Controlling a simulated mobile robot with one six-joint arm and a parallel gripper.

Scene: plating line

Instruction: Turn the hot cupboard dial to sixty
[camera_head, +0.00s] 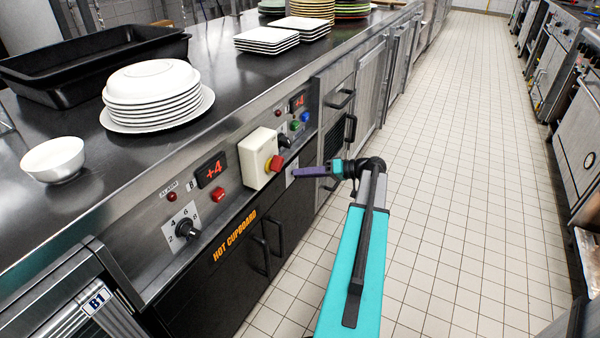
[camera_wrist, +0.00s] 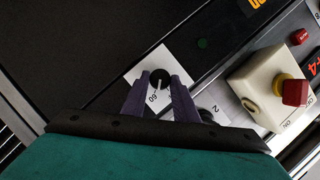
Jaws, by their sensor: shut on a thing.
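The hot cupboard dial (camera_wrist: 159,78) is a small round black knob with a white pointer line on a white plate in the wrist view. The pointer is directed down in the picture, toward the printed 60. My gripper (camera_wrist: 161,80) has its two purple fingers on either side of the knob and is shut on it. In the head view my gripper (camera_head: 296,172) reaches left to the front panel, right of the emergency stop box. There its fingers hide the knob, and only part of the white plate shows.
A cream box with a red emergency stop (camera_head: 261,157) juts out beside my gripper. Another black dial (camera_head: 187,229) with a numbered plate sits lower left. Stacked plates (camera_head: 152,95), a bowl (camera_head: 54,159) and a black tray (camera_head: 95,62) stand on the counter. The tiled aisle is clear.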

